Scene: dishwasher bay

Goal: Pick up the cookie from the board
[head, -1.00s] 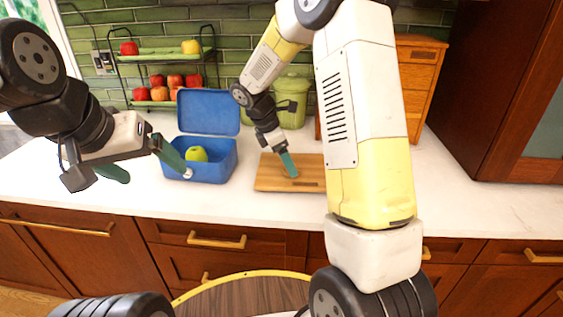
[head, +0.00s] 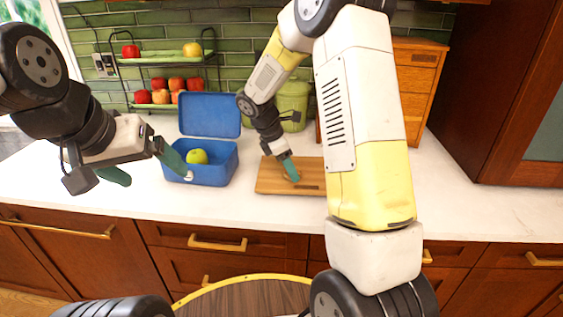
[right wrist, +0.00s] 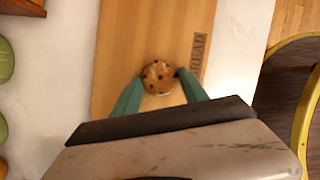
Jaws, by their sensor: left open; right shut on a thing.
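The cookie (right wrist: 158,77) is round and brown with dark chips, and shows in the right wrist view over the wooden board (right wrist: 120,50). My right gripper (right wrist: 158,84) is shut on the cookie, with a green finger on each side of it. In the head view the right gripper (head: 291,171) is low over the board (head: 268,180), and its fingers hide the cookie. I cannot tell whether the cookie still touches the board. My left gripper (head: 150,177) is open and empty above the counter at the left, near the lunch box.
A blue lunch box (head: 226,172) with its lid up holds a green apple (head: 197,156), left of the board. A two-tier rack (head: 165,57) with fruit stands behind it. A green canister (head: 293,100) and a wooden drawer box (head: 420,85) stand behind the board. The counter at right is clear.

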